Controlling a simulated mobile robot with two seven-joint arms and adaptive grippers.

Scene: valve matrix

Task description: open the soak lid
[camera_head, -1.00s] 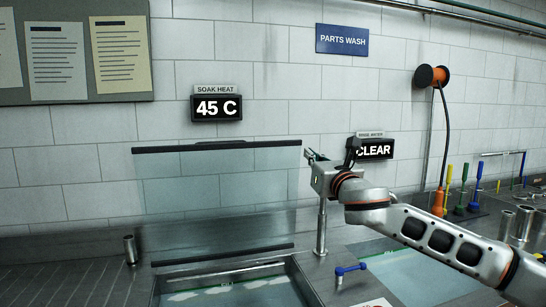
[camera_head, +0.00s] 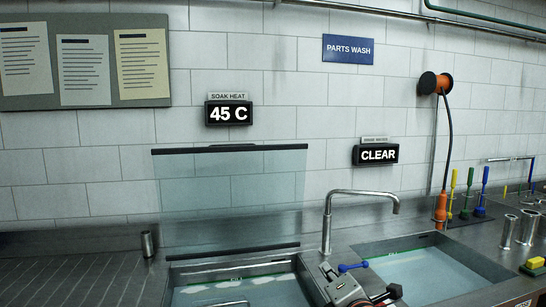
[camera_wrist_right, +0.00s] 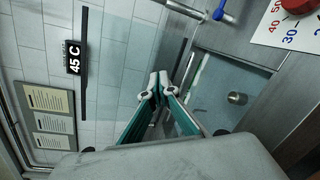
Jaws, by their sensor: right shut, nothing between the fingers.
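The soak lid is a clear glass panel (camera_head: 232,195) with dark bars along its top and bottom edges. It stands upright behind the soak basin (camera_head: 178,272), leaving the basin's water uncovered. My right gripper (camera_head: 325,270) is low at the basin's right edge, in front of the tap and apart from the lid. In the right wrist view its fingers (camera_wrist_right: 155,84) are shut with nothing between them, and the lid (camera_wrist_right: 118,62) lies beyond them. My left gripper is not in view.
A steel tap (camera_head: 328,222) and a blue-handled valve (camera_head: 352,267) stand close to my right gripper. A second basin (camera_head: 425,268) lies to the right. A small steel cup (camera_head: 147,244) stands left of the lid. The left counter is clear.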

